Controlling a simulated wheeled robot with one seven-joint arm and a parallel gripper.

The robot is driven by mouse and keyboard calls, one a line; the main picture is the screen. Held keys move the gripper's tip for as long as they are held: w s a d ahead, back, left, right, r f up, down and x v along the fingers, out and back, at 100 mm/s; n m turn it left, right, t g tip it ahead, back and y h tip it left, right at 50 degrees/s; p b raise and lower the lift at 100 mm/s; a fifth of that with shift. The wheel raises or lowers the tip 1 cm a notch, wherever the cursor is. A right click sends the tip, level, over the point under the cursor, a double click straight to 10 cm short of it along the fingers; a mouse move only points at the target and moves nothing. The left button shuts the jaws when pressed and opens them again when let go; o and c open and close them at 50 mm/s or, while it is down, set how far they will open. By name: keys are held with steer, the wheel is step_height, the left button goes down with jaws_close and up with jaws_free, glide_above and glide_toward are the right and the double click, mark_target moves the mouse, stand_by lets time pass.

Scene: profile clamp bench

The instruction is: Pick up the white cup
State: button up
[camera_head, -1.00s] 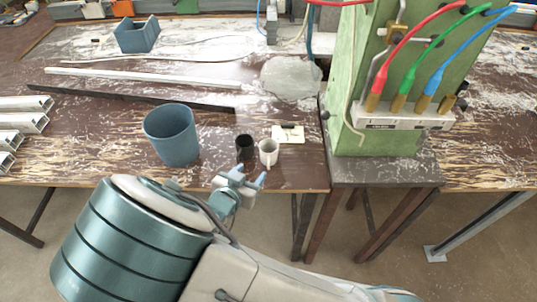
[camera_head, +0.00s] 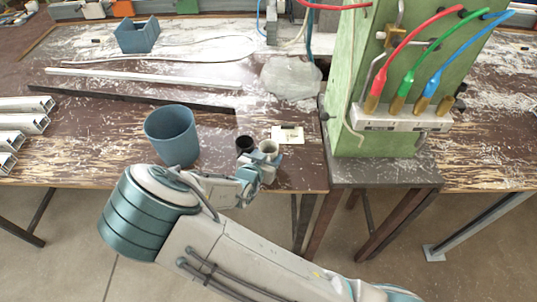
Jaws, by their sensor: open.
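The white cup (camera_head: 268,147) stands upright on the brown bench near its front edge, with only its upper part showing. My gripper (camera_head: 265,160) is open, with its fingers at the near side of the cup and hiding the cup's lower part. I cannot tell whether the fingers touch the cup or how far they reach around it.
A black cup (camera_head: 244,144) stands close to the left of the white cup. A blue-grey bin (camera_head: 172,135) is further left. A small white plate (camera_head: 289,134) lies just behind. A green machine (camera_head: 385,90) rises to the right. Bare bench (camera_head: 305,172) shows to the right of the gripper.

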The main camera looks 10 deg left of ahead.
mark_target(273, 143)
steer(key=shift+w+f, duration=0.15)
steer(key=shift+w, duration=0.15)
steer(key=c, duration=0.7)
steer(key=shift+r, duration=0.2)
steer(key=shift+r, duration=0.5)
steer(key=r, duration=0.3)
steer(key=shift+s+d+b, duration=0.2)
steer(key=shift+b, duration=0.2)
steer(key=shift+s+d+r+b, duration=0.15)
steer(key=shift+s+d+r, duration=0.95)
steer(key=shift+d, duration=0.45)
steer(key=shift+s+d+r+b, duration=0.1)
steer(key=shift+s+d+r, duration=0.95)
steer(key=shift+d, duration=0.55)
steer(key=shift+s+d+r+b, duration=0.15)
steer(key=shift+s+d+r, duration=0.9)
steer(key=shift+d, duration=0.5)
